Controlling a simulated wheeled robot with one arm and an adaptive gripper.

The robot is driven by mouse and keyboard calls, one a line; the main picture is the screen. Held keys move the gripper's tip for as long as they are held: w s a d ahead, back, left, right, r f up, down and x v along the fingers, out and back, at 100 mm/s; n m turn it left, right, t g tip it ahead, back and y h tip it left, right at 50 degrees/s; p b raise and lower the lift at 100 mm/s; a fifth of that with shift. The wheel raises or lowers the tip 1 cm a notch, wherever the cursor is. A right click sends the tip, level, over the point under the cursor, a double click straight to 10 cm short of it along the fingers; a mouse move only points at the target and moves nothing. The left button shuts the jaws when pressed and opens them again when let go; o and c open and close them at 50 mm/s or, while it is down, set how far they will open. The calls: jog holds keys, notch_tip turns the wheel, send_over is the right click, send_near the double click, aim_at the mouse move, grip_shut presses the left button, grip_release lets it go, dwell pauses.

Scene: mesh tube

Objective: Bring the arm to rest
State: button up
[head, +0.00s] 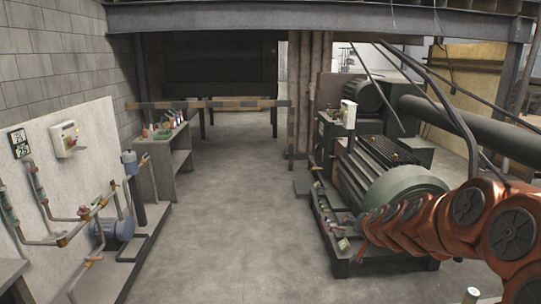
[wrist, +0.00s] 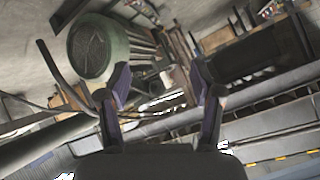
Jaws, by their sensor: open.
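My arm (head: 470,220) is orange and reaches in from the right edge of the head view, stretched toward the large green motor (head: 400,195). Its far end lies in front of the motor's lower part in that view, and the gripper cannot be made out there. In the wrist view my gripper (wrist: 160,88) is open, with two dark fingers apart and nothing between them. The wrist view is tilted, and the green motor shows at its upper left, beyond the fingers.
A workbench (head: 165,145) with small bottles stands at the left wall. Pipes and a blue pump (head: 118,228) are at the lower left. A striped barrier (head: 215,104) crosses the back. The concrete floor (head: 220,200) in the middle is clear. Thick pipes run behind the motor.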

jog(key=s+a+n+g+y, duration=0.2)
jog(key=s+a+n+g, duration=0.1)
jog(key=s+a, duration=0.7)
jog(key=s+d+f+n+g+h, duration=0.1)
jog(key=s+g, duration=0.3)
jog(key=s, duration=1.4)
jog(key=s+d+f+n+g+h, duration=0.1)
jog(key=s+g, duration=0.4)
jog(key=s, duration=1.4)
notch_tip(320, 180, down, 2)
jog(key=shift+s+d+f+n+g, duration=0.1)
jog(key=shift+s+d+n+g, duration=0.15)
jog(key=shift+d+n, duration=0.2)
